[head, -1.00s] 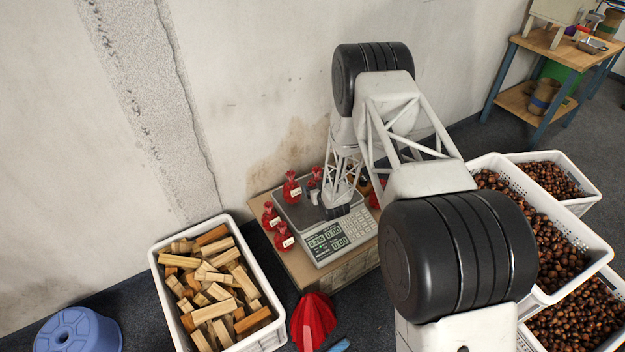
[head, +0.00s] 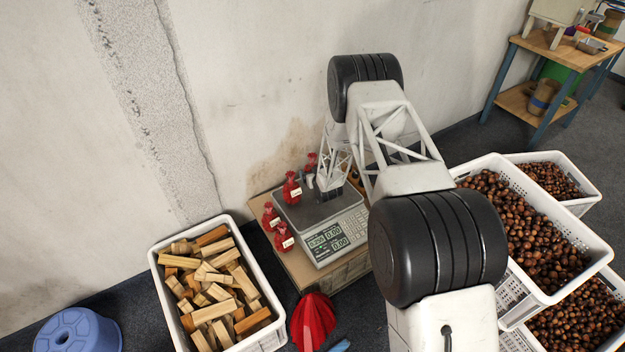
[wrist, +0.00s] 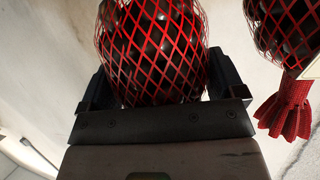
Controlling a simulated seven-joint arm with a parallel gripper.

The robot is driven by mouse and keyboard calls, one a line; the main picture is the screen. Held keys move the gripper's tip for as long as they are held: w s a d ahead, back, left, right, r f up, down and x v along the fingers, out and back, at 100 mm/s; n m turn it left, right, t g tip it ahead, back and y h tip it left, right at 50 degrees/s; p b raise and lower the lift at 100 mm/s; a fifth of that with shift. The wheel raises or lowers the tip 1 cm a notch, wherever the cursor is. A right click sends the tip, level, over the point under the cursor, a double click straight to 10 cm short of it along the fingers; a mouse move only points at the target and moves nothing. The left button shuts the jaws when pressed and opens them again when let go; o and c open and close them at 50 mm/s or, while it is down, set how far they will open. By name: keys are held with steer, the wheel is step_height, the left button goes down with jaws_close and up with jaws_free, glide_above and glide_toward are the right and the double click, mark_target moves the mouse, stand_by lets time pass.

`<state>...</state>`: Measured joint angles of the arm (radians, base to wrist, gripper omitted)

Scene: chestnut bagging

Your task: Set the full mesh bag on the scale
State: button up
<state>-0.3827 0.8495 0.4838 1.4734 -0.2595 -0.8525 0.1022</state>
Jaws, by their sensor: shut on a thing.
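My gripper (head: 312,184) is at the scale's back left, close over the plate. In the wrist view my gripper (wrist: 160,95) is shut on a full red mesh bag (wrist: 152,50) of dark chestnuts. In the head view the held bag is mostly hidden; the red top (head: 311,160) beside my gripper may be part of it. I cannot tell whether it touches the plate. Another red bag (head: 291,188) with a white tag stands at the plate's left edge.
Two more tagged red bags (head: 270,217) (head: 284,238) stand left of the scale. A crate of wood blocks (head: 279,312) is front left, with a red mesh heap (head: 314,322) beside it. Chestnut crates (head: 596,247) stand at right. The wall is close behind.

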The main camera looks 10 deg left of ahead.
steer(key=shift+f, duration=0.1)
steer(key=shift+f, duration=1.65)
steer(key=shift+f, duration=0.25)
steer(key=shift+f, duration=0.2)
